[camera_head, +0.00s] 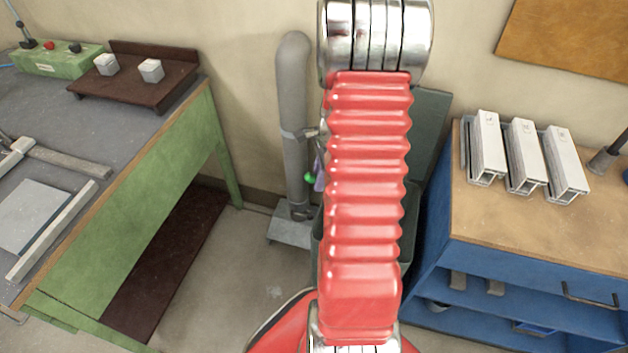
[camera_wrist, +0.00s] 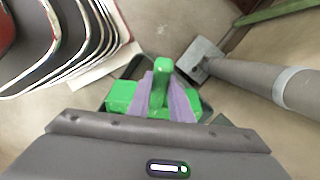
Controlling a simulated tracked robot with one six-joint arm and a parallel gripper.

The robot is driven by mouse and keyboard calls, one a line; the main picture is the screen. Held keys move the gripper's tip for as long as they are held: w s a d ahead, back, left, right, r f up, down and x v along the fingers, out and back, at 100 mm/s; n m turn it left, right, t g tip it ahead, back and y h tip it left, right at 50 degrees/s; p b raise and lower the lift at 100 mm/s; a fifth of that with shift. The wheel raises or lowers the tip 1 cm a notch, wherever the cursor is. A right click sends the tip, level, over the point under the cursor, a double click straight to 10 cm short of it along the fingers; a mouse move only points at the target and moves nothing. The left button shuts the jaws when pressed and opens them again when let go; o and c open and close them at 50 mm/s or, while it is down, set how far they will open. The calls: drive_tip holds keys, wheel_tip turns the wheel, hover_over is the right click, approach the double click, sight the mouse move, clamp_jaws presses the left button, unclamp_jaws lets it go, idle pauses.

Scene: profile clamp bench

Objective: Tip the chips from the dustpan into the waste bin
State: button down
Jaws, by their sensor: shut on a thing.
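In the wrist view my gripper (camera_wrist: 163,102), with purple fingers, is shut on the green dustpan (camera_wrist: 121,97) at its upright grip. The dustpan lies in front of the dark waste bin (camera_wrist: 206,103), whose rim shows around it, so it appears over the bin's opening. I cannot tell its height or tilt. No chips can be made out. In the head view my red arm hides most of the bin, whose dark grey-green raised lid (camera_head: 429,125) shows to the right. Only slivers of the purple fingers and green dustpan (camera_head: 309,178) show left of the arm.
A grey pipe (camera_head: 293,110) on a square foot stands close left of the bin. A green workbench (camera_head: 160,190) is at left. A blue bench (camera_head: 490,255) with white profiles (camera_head: 525,155) is at right. Bare floor (camera_head: 245,270) lies between.

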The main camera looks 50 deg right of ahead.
drive_tip(key=shift+s+d+r+t+y, duration=0.35)
drive_tip(key=shift+s+d+r+y, duration=0.25)
drive_tip(key=shift+d, duration=0.35)
drive_tip(key=shift+s+d+r+t+y, duration=0.3)
drive_tip(key=shift+s+d+r+y, duration=0.15)
drive_tip(key=shift+s+d+r, duration=0.4)
drive_tip(key=shift+s+d+r+t+y, duration=0.35)
drive_tip(key=shift+s+d+r+y, duration=0.15)
drive_tip(key=shift+d, duration=0.6)
drive_tip(key=s+d+r+t+y, duration=0.2)
drive_tip(key=s+d+y, duration=0.3)
drive_tip(key=d, duration=0.5)
drive_tip(key=shift+s+d+t, duration=0.3)
drive_tip(key=shift+s+t, duration=0.3)
drive_tip(key=shift+s, duration=0.45)
wheel_tip(320, 180, up, 2)
drive_tip(key=shift+r, duration=0.2)
wheel_tip(320, 180, down, 2)
drive_tip(key=shift+f, duration=0.25)
